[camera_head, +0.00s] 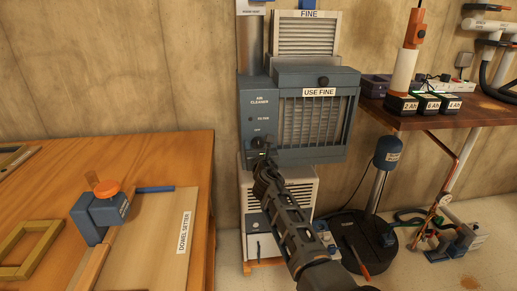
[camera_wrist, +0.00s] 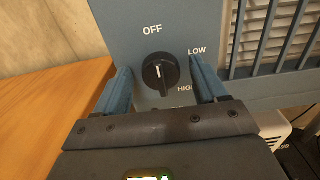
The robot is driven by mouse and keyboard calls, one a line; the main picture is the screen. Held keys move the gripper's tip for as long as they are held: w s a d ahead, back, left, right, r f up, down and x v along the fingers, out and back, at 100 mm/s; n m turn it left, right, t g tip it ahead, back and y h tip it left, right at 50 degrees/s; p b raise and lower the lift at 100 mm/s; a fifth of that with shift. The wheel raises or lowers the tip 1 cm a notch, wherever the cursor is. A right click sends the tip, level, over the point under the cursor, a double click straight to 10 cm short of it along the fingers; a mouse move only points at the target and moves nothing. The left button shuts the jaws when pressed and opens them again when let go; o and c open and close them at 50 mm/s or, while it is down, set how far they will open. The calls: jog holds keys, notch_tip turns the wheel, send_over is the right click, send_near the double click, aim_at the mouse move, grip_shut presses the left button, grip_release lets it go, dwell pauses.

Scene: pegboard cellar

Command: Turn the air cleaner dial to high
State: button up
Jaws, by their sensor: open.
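The air cleaner (camera_head: 258,112) is a blue-grey cabinet against the wall. Its black round dial (camera_wrist: 166,82) shows in the wrist view, with its white mark pointing up toward OFF. LOW is to the upper right, HIGH to the right and a little below. Another label under the dial is mostly hidden by my gripper. My gripper (camera_wrist: 159,70) is open, with one blue finger on each side of the dial and a visible gap to it on both sides. In the head view my gripper (camera_head: 262,158) is at the panel's lower front and covers part of the dial.
A wooden table (camera_head: 190,200) with a dowel setter board (camera_head: 150,225) is at left. A dark bench (camera_head: 455,118) with labelled batteries is at right. A black round machine (camera_head: 375,260) stands on the floor below it. The USE FINE grille (camera_head: 315,122) is right of the panel.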

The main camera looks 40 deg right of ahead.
jog(key=c, duration=1)
jog(key=shift+c, duration=0.2)
